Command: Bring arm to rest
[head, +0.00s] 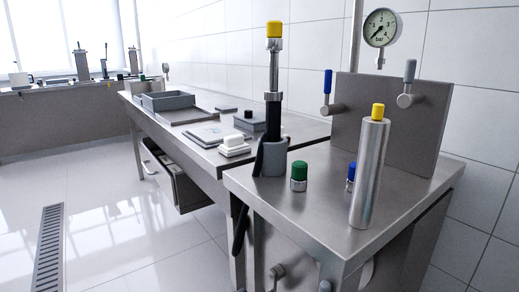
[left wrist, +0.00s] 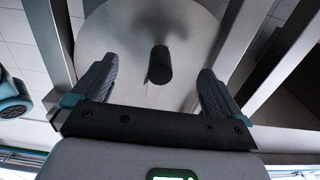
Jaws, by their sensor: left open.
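My left gripper (left wrist: 156,78) shows in the left wrist view. Its two dark ribbed fingers are wide apart, with nothing held between them. A short black cylindrical knob (left wrist: 159,65) on a round pale grey disc (left wrist: 120,45) appears between the fingers in the picture. The knob looks beyond the fingertips, and I see no finger touching it. Neither gripper can be made out in the head view. My right gripper is in neither view.
A steel bench (head: 316,232) stands close in front. It bears a silver cylinder with a yellow cap (head: 370,172), a green-capped piece (head: 299,177) and a black column (head: 273,110). A drawer (head: 170,176) stands open under the farther table.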

